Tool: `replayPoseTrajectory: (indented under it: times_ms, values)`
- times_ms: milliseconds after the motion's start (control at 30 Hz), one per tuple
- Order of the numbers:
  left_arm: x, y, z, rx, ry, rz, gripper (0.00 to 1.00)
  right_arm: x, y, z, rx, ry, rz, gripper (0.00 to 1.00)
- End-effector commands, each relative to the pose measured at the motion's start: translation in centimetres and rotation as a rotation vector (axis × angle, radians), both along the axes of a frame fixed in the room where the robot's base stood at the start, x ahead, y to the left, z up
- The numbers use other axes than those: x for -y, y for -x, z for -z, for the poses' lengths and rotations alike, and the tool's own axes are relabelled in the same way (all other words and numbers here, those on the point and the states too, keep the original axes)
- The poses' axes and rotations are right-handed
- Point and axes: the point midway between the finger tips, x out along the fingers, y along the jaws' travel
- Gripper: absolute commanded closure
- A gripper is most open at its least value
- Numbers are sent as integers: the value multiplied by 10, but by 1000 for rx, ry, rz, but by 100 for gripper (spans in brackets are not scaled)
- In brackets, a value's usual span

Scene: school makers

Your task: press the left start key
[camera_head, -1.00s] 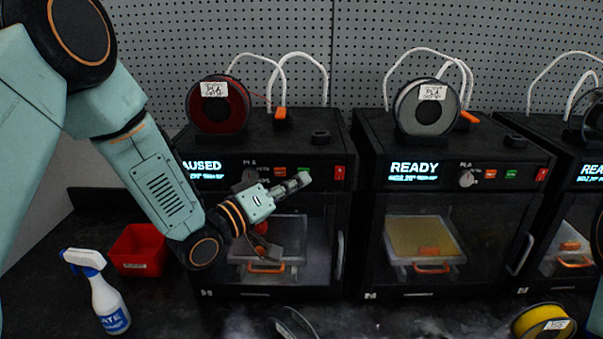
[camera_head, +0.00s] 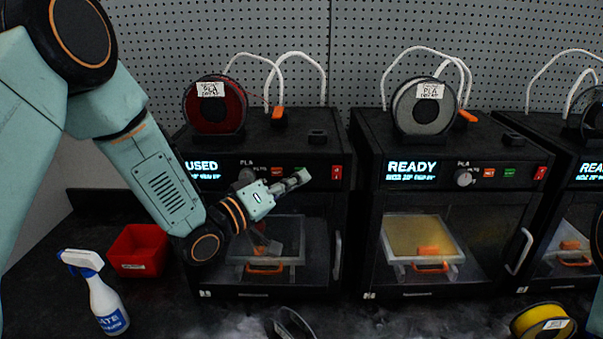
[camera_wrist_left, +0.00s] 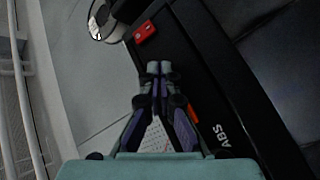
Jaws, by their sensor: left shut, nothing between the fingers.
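The left printer (camera_head: 265,284) has a dark front panel with a lit display (camera_head: 203,168), its word partly covered by my arm and ending in "USED". An orange-red key (camera_head: 277,172) shows on this panel. No green start key shows there; my fingers cover the spot right of the orange-red key. My left gripper (camera_head: 305,174) is shut and empty, its tips in front of that spot. In the left wrist view the closed fingertips (camera_wrist_left: 159,68) are over the dark panel; I cannot tell whether they touch it. My right gripper is out of view.
A red switch (camera_head: 336,173) sits right of my fingertips and shows in the wrist view (camera_wrist_left: 145,32). The middle printer (camera_head: 430,284) reads READY, with its green key (camera_head: 509,173) visible. A red bin (camera_head: 138,247) and spray bottle (camera_head: 101,300) stand left. Spools sit on the printers.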

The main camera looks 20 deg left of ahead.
Motion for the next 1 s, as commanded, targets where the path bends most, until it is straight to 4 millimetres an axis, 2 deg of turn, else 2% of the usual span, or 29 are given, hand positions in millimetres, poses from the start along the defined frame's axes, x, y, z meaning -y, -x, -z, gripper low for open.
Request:
replayPoseTrajectory:
  times_ms: [433,1000]
  values:
    - [-1,-3,0,0,0,0,100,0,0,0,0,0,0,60]
    - [4,8,0,0,0,0,100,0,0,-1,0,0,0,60]
